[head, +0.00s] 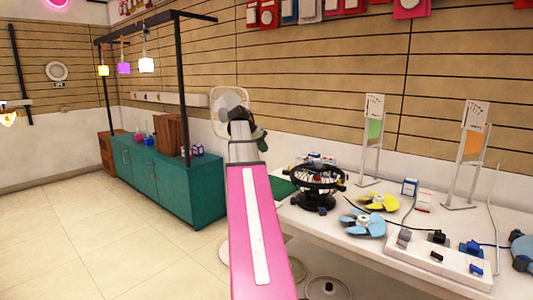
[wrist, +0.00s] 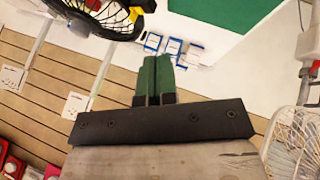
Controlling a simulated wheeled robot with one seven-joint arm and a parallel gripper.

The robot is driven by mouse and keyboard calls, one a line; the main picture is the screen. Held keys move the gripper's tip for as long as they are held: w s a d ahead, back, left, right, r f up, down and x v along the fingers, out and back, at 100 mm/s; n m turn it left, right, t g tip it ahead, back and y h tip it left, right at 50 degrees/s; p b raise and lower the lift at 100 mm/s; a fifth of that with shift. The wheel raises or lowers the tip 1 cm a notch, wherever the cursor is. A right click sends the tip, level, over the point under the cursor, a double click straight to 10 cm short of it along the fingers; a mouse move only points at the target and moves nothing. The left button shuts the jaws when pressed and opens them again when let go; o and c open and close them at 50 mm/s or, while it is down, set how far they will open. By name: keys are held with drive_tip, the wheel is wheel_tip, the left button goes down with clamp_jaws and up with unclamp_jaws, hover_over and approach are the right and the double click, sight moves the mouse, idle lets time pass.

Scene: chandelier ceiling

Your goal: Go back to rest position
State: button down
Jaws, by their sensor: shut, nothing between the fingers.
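My gripper (wrist: 157,72) shows in the wrist view with its two green fingers side by side, shut and empty. In the head view my pink arm stretches forward from the bottom centre, and the gripper (head: 260,134) is at its far end, small and partly hidden by the wrist. It is in the air near the left end of the white table (head: 340,240), left of and above a black fan (head: 318,184). The black fan also shows at the top left of the wrist view (wrist: 98,14), apart from the fingers.
A yellow propeller (head: 379,201), a blue propeller (head: 363,224) and a white board with switches (head: 440,255) lie on the table. A white fan (head: 226,108) is behind my gripper. A teal cabinet (head: 160,180) stands at the left. Tiled floor (head: 90,240) at the left is clear.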

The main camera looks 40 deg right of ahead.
idle(0.5)
drive_tip(key=w+a+f+n+t+y, duration=0.1)
drive_tip(key=a+f+n+t+y, duration=0.35)
drive_tip(key=a+f, duration=1.75)
drive_tip(key=s+a+f+n+g+y, duration=0.1)
drive_tip(key=s+a+f+n, duration=0.2)
drive_tip(key=s+a+f, duration=0.3)
drive_tip(key=s+a+f+n+g+y, duration=0.1)
drive_tip(key=s+a+f+n, duration=0.3)
drive_tip(key=a+f, duration=1)
drive_tip(key=shift+s+f+y, duration=0.35)
drive_tip(key=shift+s+f, duration=0.4)
drive_tip(key=shift+s, duration=0.15)
drive_tip(key=shift+d+n+g, duration=0.1)
drive_tip(key=shift+n+g, duration=0.15)
